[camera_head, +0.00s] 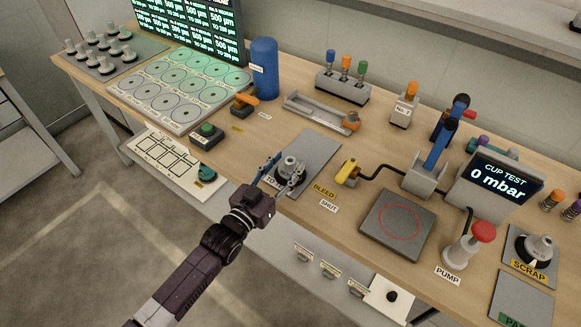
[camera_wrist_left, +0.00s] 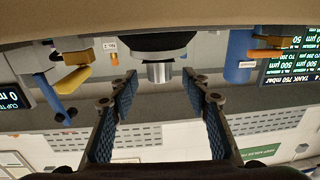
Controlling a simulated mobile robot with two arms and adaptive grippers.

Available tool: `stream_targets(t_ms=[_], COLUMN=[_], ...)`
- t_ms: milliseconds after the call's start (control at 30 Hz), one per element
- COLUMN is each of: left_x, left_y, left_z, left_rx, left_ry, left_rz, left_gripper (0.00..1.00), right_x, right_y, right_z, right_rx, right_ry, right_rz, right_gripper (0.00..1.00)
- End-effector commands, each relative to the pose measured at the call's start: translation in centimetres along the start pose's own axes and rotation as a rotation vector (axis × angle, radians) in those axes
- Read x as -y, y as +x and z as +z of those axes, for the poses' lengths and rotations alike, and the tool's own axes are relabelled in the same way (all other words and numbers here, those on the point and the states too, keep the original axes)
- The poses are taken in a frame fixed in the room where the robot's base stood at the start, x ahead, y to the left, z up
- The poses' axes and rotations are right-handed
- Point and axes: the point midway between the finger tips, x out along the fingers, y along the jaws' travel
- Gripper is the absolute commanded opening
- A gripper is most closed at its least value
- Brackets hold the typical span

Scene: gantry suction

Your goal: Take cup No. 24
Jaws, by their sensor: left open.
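A suction cup with a grey metal stem (camera_head: 291,166) stands on a dark grey plate (camera_head: 318,150) near the front edge of the bench. No number can be read on it. My left gripper (camera_head: 281,174) is open at this cup, its fingers on either side of it. In the left wrist view, which is upside down, the open fingers (camera_wrist_left: 160,85) flank the silver stem (camera_wrist_left: 159,72) with gaps on both sides. The dark cup body (camera_wrist_left: 150,42) shows above the stem there. A label on the plate is partly hidden by the gripper. My right gripper is not in view.
Several cups stand on a rack (camera_head: 75,62) at far left, beside a tray of round places (camera_head: 190,75). A yellow bleed lever (camera_head: 348,172) stands close right of the plate. Further right are a test pad (camera_head: 372,240), a red-topped pump (camera_head: 470,245) and a scrap plate holding a cup (camera_head: 515,262).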

Motion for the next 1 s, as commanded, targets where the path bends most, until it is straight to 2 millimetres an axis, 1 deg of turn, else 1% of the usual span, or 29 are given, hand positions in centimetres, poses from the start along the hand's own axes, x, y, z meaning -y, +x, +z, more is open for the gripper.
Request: stream_targets(t_ms=[33,100,200,467,833,867,1000], left_x=[0.0,0.0,0.0,0.0,0.0,0.0,0.0], left_y=[0.8,1.5,2.1,2.3,2.2,2.2,2.2], left_z=[-0.2,-0.1,-0.1,0.1,0.1,0.1,0.0], left_rx=[-0.001,-0.001,0.0,0.001,0.001,0.001,-0.001], left_ry=[0.0,0.0,0.0,-0.001,-0.001,-0.001,-0.001], left_rz=[0.0,0.0,0.0,0.0,0.0,0.0,0.0], left_gripper=[0.43,0.43,0.43,0.43,0.03,0.0,0.0], right_x=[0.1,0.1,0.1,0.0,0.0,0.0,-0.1], right_y=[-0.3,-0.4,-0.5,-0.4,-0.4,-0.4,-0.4], right_z=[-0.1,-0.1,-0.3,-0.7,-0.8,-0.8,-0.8], right_rx=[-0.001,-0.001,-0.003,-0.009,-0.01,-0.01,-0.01], right_ry=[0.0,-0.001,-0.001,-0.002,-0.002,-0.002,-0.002], right_rz=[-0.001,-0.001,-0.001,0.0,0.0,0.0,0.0], right_gripper=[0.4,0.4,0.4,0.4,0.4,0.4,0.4])
